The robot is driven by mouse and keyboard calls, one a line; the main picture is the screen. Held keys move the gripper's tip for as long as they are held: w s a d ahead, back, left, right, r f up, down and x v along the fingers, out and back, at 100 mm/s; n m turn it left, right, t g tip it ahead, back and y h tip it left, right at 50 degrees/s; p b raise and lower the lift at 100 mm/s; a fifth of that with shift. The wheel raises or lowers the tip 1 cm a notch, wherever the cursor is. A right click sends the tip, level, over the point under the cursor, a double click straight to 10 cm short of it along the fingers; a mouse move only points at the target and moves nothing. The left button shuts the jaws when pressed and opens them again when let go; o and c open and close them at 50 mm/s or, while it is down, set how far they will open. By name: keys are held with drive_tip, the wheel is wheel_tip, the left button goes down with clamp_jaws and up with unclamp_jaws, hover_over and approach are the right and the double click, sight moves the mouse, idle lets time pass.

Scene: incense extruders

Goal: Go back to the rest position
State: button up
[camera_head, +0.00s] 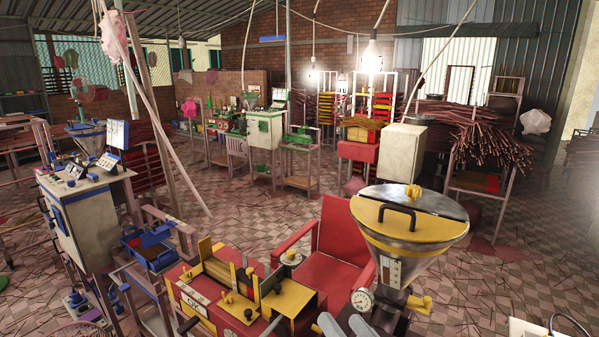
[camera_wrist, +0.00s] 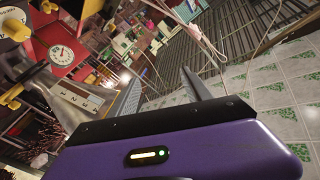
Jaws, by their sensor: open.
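My gripper (camera_wrist: 163,76) shows in the wrist view with two grey fingers spread apart and nothing between them. Its purple body fills the lower part of that view. In the head view, two grey finger tips (camera_head: 343,326) show at the bottom edge, just left of the extruder hopper's lower end; the rest of my gripper is out of frame. I cannot tell whether a finger touches the machine.
A red and yellow extruder bed (camera_head: 222,290) lies left of my gripper, with a red chair (camera_head: 335,240) behind it. A white and blue machine (camera_head: 85,215) stands at left. Racks of incense sticks (camera_head: 475,135) stand at back right. Tiled floor is open at right and mid-left.

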drive_tip(key=s+d+f+m+h, duration=0.2)
drive_tip(key=s+d+f+h, duration=0.1)
drive_tip(key=s+f, duration=0.5)
drive_tip(key=s+d+f+m+h, duration=0.25)
drive_tip(key=s+f+h, duration=0.2)
drive_tip(key=s, duration=0.45)
drive_tip(key=s+d+n+g, duration=0.1)
drive_tip(key=s+d+n, duration=0.25)
drive_tip(key=s, duration=0.55)
drive_tip(key=s+d+n+g, duration=0.15)
drive_tip(key=s+d, duration=0.25)
drive_tip(key=s, duration=0.6)
wheel_tip(320, 180, down, 10)
drive_tip(key=b, duration=1)
drive_tip(key=shift+w+a+r+t, duration=0.15)
drive_tip(key=shift+w+a+t, duration=0.1)
drive_tip(key=shift+a+t, duration=0.1)
drive_tip(key=shift+n+h, duration=0.25)
